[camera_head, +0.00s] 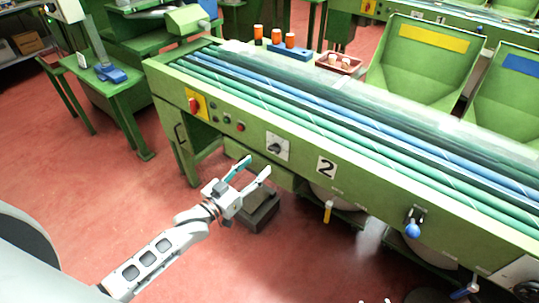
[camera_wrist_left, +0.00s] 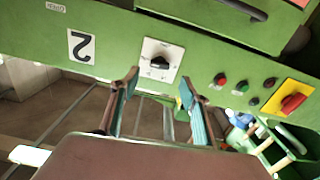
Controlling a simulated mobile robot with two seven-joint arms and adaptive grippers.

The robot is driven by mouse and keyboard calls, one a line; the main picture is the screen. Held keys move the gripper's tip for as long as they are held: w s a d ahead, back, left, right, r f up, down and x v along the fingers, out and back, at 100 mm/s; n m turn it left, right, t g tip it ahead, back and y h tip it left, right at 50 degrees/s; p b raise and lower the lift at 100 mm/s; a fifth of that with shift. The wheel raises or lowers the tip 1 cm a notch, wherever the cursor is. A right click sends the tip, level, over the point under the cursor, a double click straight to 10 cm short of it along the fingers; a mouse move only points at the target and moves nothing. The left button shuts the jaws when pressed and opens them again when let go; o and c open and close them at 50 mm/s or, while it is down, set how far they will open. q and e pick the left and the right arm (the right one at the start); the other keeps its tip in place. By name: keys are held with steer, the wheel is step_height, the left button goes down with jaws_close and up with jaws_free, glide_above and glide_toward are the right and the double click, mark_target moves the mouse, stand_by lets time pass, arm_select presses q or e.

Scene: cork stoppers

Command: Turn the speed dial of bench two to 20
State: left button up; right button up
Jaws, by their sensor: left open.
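The speed dial (camera_head: 277,148) is a dark knob on a white plate on the green front panel of bench two, left of the number 2 plate (camera_head: 326,167). In the left wrist view the dial (camera_wrist_left: 160,62) shows upside down, with scale marks too small to read. My left gripper (camera_head: 256,167) is open and empty in front of the panel, just below and left of the dial. In the left wrist view its two fingers (camera_wrist_left: 158,84) point towards the dial, one on each side, apart from the knob. My right gripper cannot be made out.
A red and yellow switch (camera_head: 195,105) and small buttons (camera_head: 240,127) are on the panel left of the dial. A yellow handle (camera_head: 328,211) and a blue-knobbed lever (camera_head: 412,229) stick out to the right. A dark box (camera_head: 261,210) stands below. Red floor in front is clear.

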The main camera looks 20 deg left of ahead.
mark_target(270, 154)
arm_select(q)
steer(key=shift+b+x, duration=0.35)
steer(key=shift+x, duration=3.6)
steer(key=c, duration=1.1)
